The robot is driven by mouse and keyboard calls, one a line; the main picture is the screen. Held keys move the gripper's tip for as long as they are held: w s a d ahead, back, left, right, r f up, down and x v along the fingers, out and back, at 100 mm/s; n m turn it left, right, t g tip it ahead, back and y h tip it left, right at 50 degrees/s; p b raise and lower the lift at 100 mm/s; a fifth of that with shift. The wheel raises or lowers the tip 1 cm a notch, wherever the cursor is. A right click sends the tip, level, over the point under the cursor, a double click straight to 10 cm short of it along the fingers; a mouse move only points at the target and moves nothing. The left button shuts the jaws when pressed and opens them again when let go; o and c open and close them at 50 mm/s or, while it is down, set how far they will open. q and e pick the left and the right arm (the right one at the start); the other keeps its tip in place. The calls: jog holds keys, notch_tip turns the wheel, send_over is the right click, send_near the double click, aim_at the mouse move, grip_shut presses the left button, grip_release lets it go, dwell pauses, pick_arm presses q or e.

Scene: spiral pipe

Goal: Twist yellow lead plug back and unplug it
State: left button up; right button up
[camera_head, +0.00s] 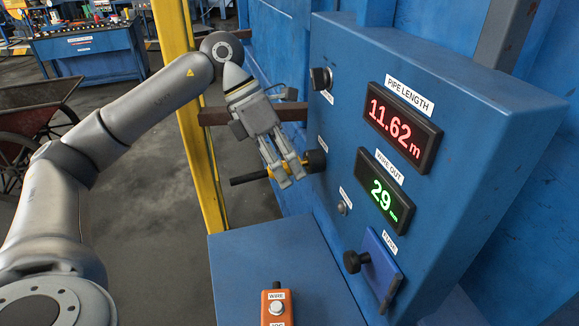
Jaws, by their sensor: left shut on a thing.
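The yellow lead plug (284,168) sits at the left side of the blue control cabinet (470,100), beside a round black socket (317,160). A black lead or handle (248,178) sticks out to the left of it. My left gripper (285,178) reaches down from above with its fingers shut on the yellow plug, and they hide much of it. Whether the plug sits fully in the socket cannot be told. My right gripper does not show.
The cabinet bears a red PIPE LENGTH display (403,128), a green WIRE OUT display (383,197), a knob (320,79) and a fuse switch (380,266). An orange WIRE box (276,308) stands low in front. A yellow post (205,165) rises behind my left arm.

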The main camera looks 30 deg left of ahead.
aim_at(263, 171)
pick_arm(q)
jog(key=shift+s+a+b, duration=0.65)
jog(key=shift+s+a, duration=0.35)
jog(key=shift+s, duration=0.2)
jog(key=shift+s+a, duration=0.3)
jog(key=shift+s, duration=0.1)
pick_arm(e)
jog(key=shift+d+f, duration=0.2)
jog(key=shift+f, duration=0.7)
